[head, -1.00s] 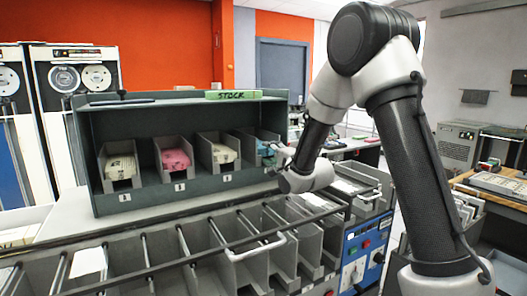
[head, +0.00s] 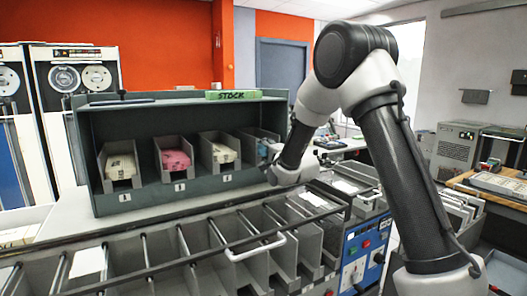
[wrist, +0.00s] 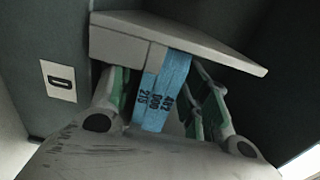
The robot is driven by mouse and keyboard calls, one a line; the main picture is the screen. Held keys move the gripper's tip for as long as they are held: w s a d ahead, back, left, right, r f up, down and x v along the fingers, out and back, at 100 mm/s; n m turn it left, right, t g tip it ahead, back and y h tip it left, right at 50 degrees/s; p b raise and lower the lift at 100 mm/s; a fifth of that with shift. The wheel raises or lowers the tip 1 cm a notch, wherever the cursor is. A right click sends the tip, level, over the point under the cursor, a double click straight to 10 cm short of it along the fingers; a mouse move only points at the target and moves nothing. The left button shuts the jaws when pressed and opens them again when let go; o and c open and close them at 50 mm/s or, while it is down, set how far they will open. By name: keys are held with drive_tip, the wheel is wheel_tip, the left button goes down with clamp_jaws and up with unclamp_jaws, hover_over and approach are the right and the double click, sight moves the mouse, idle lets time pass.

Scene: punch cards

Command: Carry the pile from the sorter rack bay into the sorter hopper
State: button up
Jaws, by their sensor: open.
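A blue card pile (wrist: 158,92) with dark printed numbers stands in the rightmost bay of the rack (head: 84,165). My gripper (wrist: 160,98) is open, its green-padded fingers on either side of the pile. A small gap shows beside the right finger; whether the left finger touches the pile I cannot tell. In the head view my gripper (head: 264,158) reaches into that bay and hides most of it. The sorter's blue control panel (head: 366,240) is at the right. I cannot clearly make out the hopper; white cards (head: 345,187) lie on top near there.
Cream (head: 121,167) and pink (head: 175,160) piles and another cream pile (head: 223,153) fill the neighbouring bays. Sorter pockets with rods (head: 190,240) run along the front. A grey bay wall (wrist: 180,38) overhangs the fingers in the wrist view.

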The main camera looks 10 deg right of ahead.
drive_tip(key=shift+r, duration=0.1)
drive_tip(key=shift+c, duration=0.2)
drive_tip(key=shift+r, duration=0.7)
drive_tip(key=shift+s+r, duration=0.2)
drive_tip(key=shift+r, duration=0.1)
drive_tip(key=shift+d, duration=0.1)
drive_tip(key=v, duration=0.7)
idle(0.8)
drive_tip(key=shift+r, duration=0.1)
